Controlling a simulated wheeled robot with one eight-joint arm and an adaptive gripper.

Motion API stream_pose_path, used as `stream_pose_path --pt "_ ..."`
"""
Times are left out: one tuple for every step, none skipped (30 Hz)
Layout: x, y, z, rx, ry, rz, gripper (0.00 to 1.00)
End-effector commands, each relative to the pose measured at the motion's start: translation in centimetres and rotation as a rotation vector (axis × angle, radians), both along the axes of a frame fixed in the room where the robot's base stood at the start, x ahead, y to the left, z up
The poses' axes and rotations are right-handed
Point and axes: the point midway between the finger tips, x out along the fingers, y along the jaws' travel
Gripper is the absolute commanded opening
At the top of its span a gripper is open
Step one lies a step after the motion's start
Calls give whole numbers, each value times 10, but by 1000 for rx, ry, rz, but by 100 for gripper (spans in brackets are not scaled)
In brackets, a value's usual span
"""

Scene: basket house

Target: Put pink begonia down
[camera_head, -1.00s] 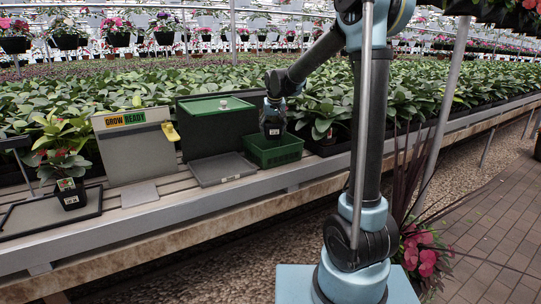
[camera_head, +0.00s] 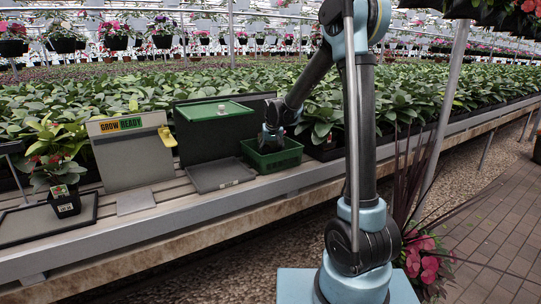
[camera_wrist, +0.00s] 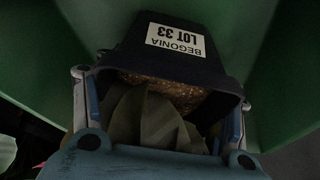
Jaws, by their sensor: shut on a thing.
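My gripper (camera_head: 270,146) is lowered over the green crate (camera_head: 290,158) on the bench. In the wrist view my gripper (camera_wrist: 160,88) has a finger on each side of a dark pot (camera_wrist: 205,68), shut on it. The pot's white label reads "BEGONIA LOT 33", upside down in the picture. Brown soil and dull green leaves show at its mouth; no pink flower can be made out. Green crate walls surround the pot in the wrist view. In the head view the pot is hidden by the gripper and crate. Whether it touches the crate floor cannot be told.
A "GROW READY" board (camera_head: 133,155) stands further left. A red-flowered potted plant (camera_head: 65,202) stands on a dark tray (camera_head: 38,228). Dense green plants fill the bench behind.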

Motion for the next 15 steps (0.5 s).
stream_pose_path --pt "0 0 -4 0 0 0 34" --pt "0 0 -5 0 0 0 34" --pt "0 0 -5 0 0 0 34" --pt "0 0 -5 0 0 0 34" --pt "0 0 -5 0 0 0 34" --pt "0 0 -5 0 0 0 34" --pt "0 0 -5 0 0 0 34" --pt "0 0 -5 0 0 0 70" --pt "0 0 -5 0 0 0 79" --pt "0 0 -5 0 0 0 86" --pt "0 0 -5 0 0 0 88" --pt "0 0 -5 0 0 0 88" --pt "0 0 -5 0 0 0 88" --pt "0 0 -5 0 0 0 88" --pt "0 0 -5 0 0 0 88"
